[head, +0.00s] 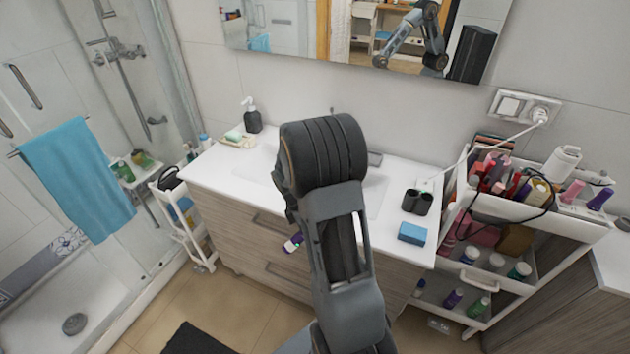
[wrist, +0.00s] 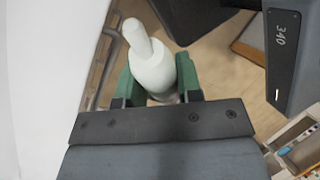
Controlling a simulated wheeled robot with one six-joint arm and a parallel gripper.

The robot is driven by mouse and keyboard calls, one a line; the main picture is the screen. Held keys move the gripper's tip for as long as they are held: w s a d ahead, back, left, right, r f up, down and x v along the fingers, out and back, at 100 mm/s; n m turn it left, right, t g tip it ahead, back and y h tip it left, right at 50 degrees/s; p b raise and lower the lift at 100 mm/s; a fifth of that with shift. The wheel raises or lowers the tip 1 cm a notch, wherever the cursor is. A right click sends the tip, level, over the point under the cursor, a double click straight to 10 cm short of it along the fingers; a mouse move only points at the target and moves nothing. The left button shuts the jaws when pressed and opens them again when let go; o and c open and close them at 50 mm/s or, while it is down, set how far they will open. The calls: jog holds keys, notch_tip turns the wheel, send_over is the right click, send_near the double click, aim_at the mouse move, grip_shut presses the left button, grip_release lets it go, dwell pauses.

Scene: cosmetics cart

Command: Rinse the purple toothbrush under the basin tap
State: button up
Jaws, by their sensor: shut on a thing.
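My gripper (wrist: 157,78) is shut on a pale, bottle-shaped thing with a narrow neck (wrist: 150,62), held between its green fingers in the wrist view. In the head view, a small purple-and-white piece (head: 293,242) shows just left of my arm, in front of the drawers; it appears to be part of the held purple toothbrush. My gripper itself is hidden behind my arm there. The white basin (head: 258,170) is set in the counter behind my arm. The tap is mostly hidden; a grey metal part (head: 375,158) shows right of the arm.
A black double cup (head: 417,202) and a blue box (head: 411,233) stand on the counter's right. A soap dispenser (head: 251,115) stands at the back left. A crowded cosmetics cart (head: 480,275) is at the right, with a white cable (head: 490,146) above it.

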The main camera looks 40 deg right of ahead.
jog(key=y, duration=0.1)
jog(key=r+m+y, duration=0.1)
jog(key=shift+s+d+y, duration=0.15)
jog(key=shift+d+y, duration=0.15)
jog(key=shift+d, duration=0.05)
jog(key=w+d+r+m+t+y+p, duration=0.2)
jog(key=w+d+r+m+t+y, duration=0.2)
jog(key=r, duration=0.5)
jog(key=shift+w+d+t+y, duration=0.6)
jog(key=shift+w+y, duration=0.15)
jog(key=shift+y, duration=0.35)
